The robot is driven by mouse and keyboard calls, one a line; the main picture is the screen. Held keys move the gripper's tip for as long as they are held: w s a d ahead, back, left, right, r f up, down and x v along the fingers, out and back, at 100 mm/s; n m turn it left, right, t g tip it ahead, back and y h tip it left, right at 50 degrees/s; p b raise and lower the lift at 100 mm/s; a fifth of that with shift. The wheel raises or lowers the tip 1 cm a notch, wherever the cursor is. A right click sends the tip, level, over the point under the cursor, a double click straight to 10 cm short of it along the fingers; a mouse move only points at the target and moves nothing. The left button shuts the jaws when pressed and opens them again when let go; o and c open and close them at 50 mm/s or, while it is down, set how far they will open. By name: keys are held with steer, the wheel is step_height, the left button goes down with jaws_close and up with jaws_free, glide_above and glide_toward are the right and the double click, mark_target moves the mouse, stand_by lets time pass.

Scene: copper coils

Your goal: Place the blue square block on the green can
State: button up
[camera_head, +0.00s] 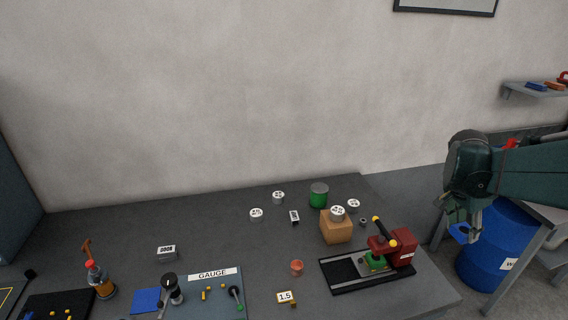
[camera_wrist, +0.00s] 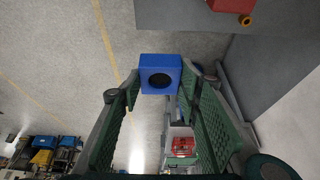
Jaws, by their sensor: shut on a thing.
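The blue square block (camera_wrist: 160,72) has a dark round hole in its face and sits between the fingertips of my gripper (camera_wrist: 157,90) in the wrist view. In the head view my gripper (camera_head: 470,230) hangs at the right, off the table's right side, with a bit of the blue block (camera_head: 459,232) showing at its tips. My gripper is shut on the block. The green can (camera_head: 319,197) with a grey top stands upright near the table's back edge, well left of my gripper. Its top looks bare.
A wooden block (camera_head: 336,230) with a white-topped reel on it stands just in front of the can. Several white reels stand nearby. A red press (camera_head: 402,246) stands between my gripper and the can, at front right. A blue barrel (camera_head: 492,250) stands on the floor beneath my arm.

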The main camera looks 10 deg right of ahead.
steer(key=shift+w+r, duration=0.3)
steer(key=w+a+r+n+t+p, duration=0.1)
steer(key=w+a+n+p, duration=0.25)
steer(key=w, duration=1.15)
steer(key=w+a+r+n+t+p, duration=0.1)
steer(key=w+a+r+n+p, duration=0.3)
steer(key=w, duration=1.2)
steer(key=w+a+f+n+t+y+p, duration=0.1)
steer(key=w+a+f+p, duration=0.15)
steer(key=w+a, duration=0.7)
steer(key=w+a+f+n+p, duration=0.1)
steer(key=w+a+f, duration=0.2)
steer(key=w+a, duration=0.65)
steer(key=shift+m, duration=0.25)
steer(key=x, duration=0.5)
steer(key=shift+w+a+f, duration=0.1)
steer(key=shift+f, duration=0.05)
steer(key=shift+f, duration=3.15)
